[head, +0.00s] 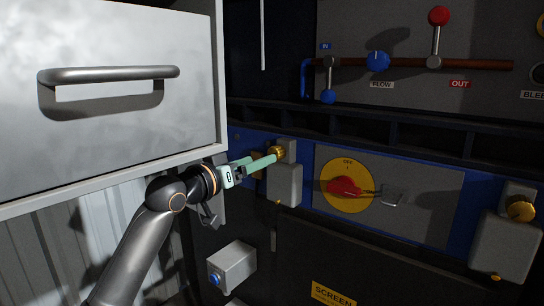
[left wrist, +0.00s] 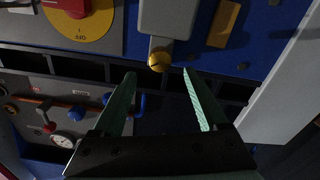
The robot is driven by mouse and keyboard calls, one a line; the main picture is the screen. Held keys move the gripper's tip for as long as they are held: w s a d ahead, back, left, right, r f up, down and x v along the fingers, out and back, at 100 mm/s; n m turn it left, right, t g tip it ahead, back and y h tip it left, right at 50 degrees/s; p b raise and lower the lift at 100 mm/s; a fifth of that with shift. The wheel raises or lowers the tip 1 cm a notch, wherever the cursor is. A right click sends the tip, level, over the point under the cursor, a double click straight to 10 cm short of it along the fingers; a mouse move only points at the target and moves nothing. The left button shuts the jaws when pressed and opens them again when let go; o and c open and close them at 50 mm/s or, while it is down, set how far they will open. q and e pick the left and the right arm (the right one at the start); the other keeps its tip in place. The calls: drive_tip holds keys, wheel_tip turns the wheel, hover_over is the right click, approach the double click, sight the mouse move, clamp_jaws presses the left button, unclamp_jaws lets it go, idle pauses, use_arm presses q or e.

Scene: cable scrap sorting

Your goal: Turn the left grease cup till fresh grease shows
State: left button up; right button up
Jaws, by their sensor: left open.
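The left grease cup is a brass knob (head: 277,152) on top of a grey housing (head: 285,186) on the blue panel. In the left wrist view the knob (left wrist: 160,61), with a dark mark on its face, lies between and just beyond the fingertips. My left gripper (head: 262,161) has pale green fingers reaching to the cup from the left. In the left wrist view its fingers (left wrist: 160,73) are spread, with a gap on both sides of the knob. A small yellowish spot (head: 278,202) shows at the housing's lower edge; I cannot tell what it is. My right gripper is not in view.
A large grey drawer front (head: 130,125) with a bar handle overhangs my left arm. A yellow dial with a red knob (head: 345,187) sits right of the cup. A second brass cup (head: 521,209) is at far right. A grey box (head: 233,266) juts out below.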

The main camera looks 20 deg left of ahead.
sight(277, 153)
use_arm(q)
drive_tip(key=x, duration=0.6)
drive_tip(key=shift+w, duration=0.3)
drive_tip(key=shift+d, duration=0.1)
drive_tip(key=shift+c, duration=0.3)
clamp_jaws()
